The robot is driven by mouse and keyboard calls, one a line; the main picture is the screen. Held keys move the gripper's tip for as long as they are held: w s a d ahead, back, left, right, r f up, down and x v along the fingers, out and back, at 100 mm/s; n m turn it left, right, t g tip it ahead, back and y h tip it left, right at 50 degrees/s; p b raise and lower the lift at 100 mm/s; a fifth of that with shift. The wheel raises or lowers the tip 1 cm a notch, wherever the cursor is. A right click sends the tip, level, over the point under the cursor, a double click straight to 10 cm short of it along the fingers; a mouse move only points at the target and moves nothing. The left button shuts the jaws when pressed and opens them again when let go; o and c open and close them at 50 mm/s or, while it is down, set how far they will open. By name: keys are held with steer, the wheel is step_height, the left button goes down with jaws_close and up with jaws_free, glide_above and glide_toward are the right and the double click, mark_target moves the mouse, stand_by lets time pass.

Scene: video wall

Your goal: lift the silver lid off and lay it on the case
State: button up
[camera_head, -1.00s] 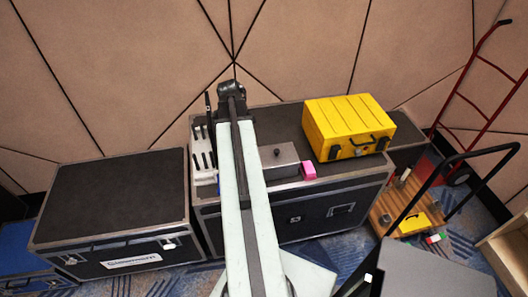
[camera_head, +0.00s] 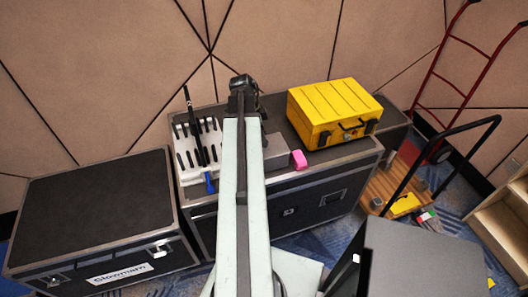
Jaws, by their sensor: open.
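The silver lid tops a grey metal box (camera_head: 276,152) on the middle black flight case (camera_head: 272,110). My arm hides the left part of the box, and the lid's knob does not show. I cannot tell the lid's edge from the box below it. My gripper (camera_head: 242,90) is at the far end of my pale arm, over the back of the case. It is beyond and left of the box, seen from behind. It is open, its fingertips are mostly hidden, and nothing shows in it.
A white slotted rack (camera_head: 190,155) with black and blue items stands on the left. Another black case (camera_head: 95,205) has a clear top. A red hand truck (camera_head: 440,75) leans at right.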

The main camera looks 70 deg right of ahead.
steer(key=b+x, duration=0.1)
steer(key=x, duration=0.2)
steer(key=shift+b, duration=0.3)
steer(key=shift+r, duration=0.15)
jaws_close()
step_height(320, 180, up, 10)
steer(key=p, duration=1)
